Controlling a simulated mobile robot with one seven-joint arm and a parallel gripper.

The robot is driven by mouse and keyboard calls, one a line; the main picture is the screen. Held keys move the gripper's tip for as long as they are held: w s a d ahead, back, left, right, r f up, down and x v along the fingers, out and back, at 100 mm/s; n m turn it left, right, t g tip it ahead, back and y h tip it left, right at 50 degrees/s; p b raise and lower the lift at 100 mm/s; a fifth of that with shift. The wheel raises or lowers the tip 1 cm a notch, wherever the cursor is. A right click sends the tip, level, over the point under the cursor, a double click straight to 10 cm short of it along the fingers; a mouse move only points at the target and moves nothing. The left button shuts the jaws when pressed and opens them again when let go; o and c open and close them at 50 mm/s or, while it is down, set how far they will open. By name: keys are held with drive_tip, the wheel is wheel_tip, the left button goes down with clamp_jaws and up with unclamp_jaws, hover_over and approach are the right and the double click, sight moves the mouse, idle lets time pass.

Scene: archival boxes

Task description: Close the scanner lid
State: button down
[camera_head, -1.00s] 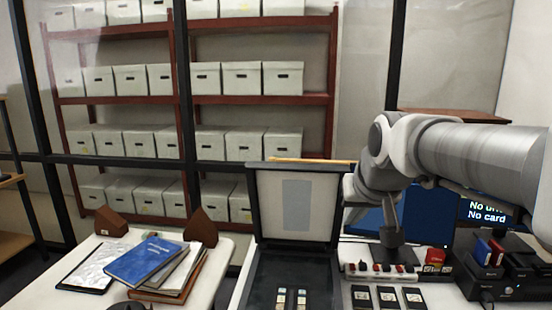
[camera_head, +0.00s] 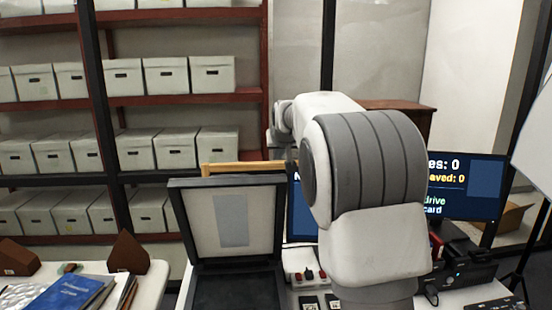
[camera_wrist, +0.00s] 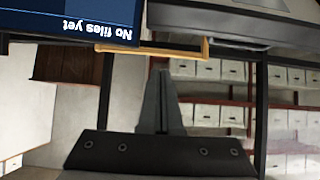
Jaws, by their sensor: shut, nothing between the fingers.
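The scanner lid (camera_head: 228,220) stands open, nearly upright, at the back of the dark scanner bed (camera_head: 238,290) in the head view. Its pale inner side with a grey panel faces me. In the wrist view, which looks upside down, a dark-framed part that appears to be the lid (camera_wrist: 235,22) fills the top right. My gripper (camera_wrist: 163,75) shows there with its two dark fingers together and empty, apart from the lid in the picture. In the head view my arm reaches away behind the lid's right side, and the fingers cannot be made out.
A monitor (camera_head: 465,190) stands right of my arm; another screen (camera_wrist: 75,22) reads "No files yet". A wooden frame (camera_head: 240,168) shows behind the lid. Small controls (camera_head: 308,276) sit right of the scanner. A table with a blue book (camera_head: 70,295) is left. Shelves of boxes (camera_head: 120,80) stand behind.

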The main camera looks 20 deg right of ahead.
drive_tip(key=w+f, duration=0.1)
drive_tip(key=f, duration=0.1)
drive_tip(key=w+f, duration=0.1)
drive_tip(key=f, duration=0.1)
drive_tip(key=w+d+f+p, duration=0.1)
drive_tip(key=w+f, duration=0.1)
drive_tip(key=shift+w+f, duration=0.1)
drive_tip(key=shift+f, duration=0.2)
drive_tip(key=shift+s+a+f, duration=0.15)
drive_tip(key=shift+s+f, duration=0.3)
drive_tip(key=shift+s, duration=0.05)
drive_tip(key=shift+s+f, duration=0.1)
